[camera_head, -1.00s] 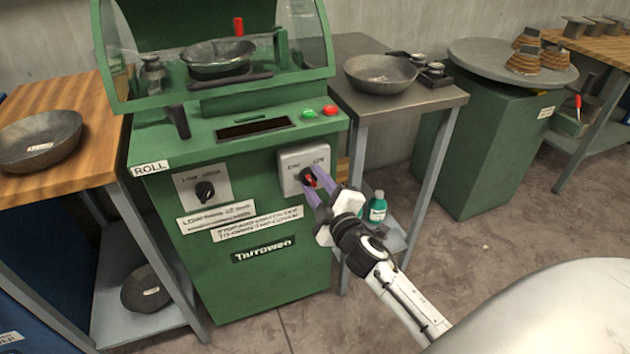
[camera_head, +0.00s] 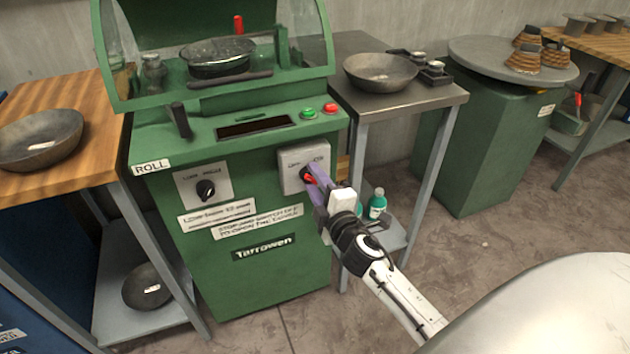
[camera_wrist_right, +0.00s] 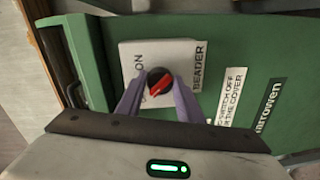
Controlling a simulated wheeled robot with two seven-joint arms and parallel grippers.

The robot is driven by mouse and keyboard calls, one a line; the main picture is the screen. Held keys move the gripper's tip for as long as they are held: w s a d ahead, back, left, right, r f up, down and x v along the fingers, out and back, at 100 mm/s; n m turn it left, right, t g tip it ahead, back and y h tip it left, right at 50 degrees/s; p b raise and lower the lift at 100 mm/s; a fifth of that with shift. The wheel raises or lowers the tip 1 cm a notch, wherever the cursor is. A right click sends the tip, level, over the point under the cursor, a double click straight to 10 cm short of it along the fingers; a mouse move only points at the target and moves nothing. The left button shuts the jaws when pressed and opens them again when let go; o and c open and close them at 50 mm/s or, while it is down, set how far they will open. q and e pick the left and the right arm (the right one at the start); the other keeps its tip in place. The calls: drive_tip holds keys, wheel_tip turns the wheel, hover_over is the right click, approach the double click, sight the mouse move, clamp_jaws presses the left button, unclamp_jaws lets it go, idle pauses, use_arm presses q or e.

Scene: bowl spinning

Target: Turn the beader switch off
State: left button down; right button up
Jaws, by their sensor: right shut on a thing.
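The beader switch (camera_wrist_right: 155,78) is a round black knob with a red pointer on a pale square plate (camera_wrist_right: 184,50) on the green machine's front. The word BEADER shows on the plate in the right wrist view. In the head view, the switch's red pointer (camera_head: 309,181) shows at the fingertips. My right gripper (camera_head: 315,184) reaches it from the lower right. In the right wrist view, my right gripper's purple fingers (camera_wrist_right: 158,95) are on either side of the knob, shut on it. The pointer sits at a slant in that view. My left gripper is not in view.
The green machine (camera_head: 270,265) has a second black knob (camera_head: 205,190) on its left, green (camera_head: 308,113) and red (camera_head: 330,108) buttons, and a bowl (camera_head: 218,58) under its clear cover. A grey table (camera_head: 400,105) with a bowl stands right. A green bottle (camera_head: 377,204) stands near my gripper.

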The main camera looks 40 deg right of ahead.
drive_tip(key=o, duration=1.1)
drive_tip(key=shift+c, duration=0.2)
drive_tip(key=v, duration=1)
drive_tip(key=shift+s, duration=0.2)
drive_tip(key=s+a+f+m+g+y+p, duration=0.6)
drive_tip(key=s+a+f+m, duration=0.5)
drive_tip(key=s+a, duration=0.6)
wheel_tip(320, 180, down, 2)
drive_tip(key=shift+s+a+f+g+y, duration=0.3)
drive_tip(key=shift+a+g+y, duration=0.1)
drive_tip(key=shift+g, duration=0.6)
